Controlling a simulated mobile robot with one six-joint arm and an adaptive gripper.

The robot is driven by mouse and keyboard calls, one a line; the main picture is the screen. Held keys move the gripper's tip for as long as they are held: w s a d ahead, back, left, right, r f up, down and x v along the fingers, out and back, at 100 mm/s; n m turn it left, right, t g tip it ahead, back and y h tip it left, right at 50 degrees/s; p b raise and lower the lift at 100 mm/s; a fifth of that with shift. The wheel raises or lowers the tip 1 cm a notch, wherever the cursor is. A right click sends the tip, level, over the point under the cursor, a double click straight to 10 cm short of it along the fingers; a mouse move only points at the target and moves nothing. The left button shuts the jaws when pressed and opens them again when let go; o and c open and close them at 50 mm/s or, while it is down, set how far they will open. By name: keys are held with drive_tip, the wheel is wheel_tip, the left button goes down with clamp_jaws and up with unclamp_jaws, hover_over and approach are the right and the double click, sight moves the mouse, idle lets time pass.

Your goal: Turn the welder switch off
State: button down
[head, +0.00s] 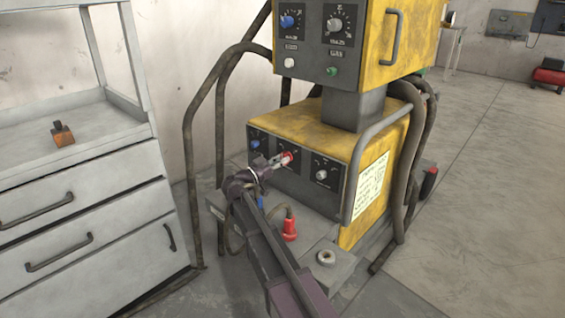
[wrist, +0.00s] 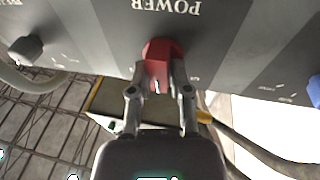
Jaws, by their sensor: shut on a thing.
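The yellow and dark grey welder (head: 330,145) stands in the middle of the head view. Its lower front panel carries a red power switch (head: 287,158) between a blue knob and a grey knob. In the wrist view the red switch (wrist: 161,56) sits below the upside-down word POWER. My gripper (head: 278,163) reaches the panel from the front. In the wrist view my gripper (wrist: 159,82) has one finger on each side of the red switch and is shut on it. The fingers hide part of the switch, and I cannot read its off mark.
A blue knob (head: 257,143) and a grey knob (head: 322,174) flank the switch. A red plug (head: 289,228) with a cable is below. A grey drawer cabinet (head: 85,215) stands at the left. Dark tube rails curve around the welder.

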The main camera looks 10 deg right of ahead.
drive_tip(key=shift+w+r+n+t, duration=0.1)
drive_tip(key=shift+w+n+t, duration=0.1)
drive_tip(key=shift+n+t, duration=0.35)
drive_tip(key=shift+n, duration=0.25)
drive_tip(key=c, duration=0.6)
unclamp_jaws()
drive_tip(key=shift+s+g, duration=0.1)
drive_tip(key=shift+g, duration=0.25)
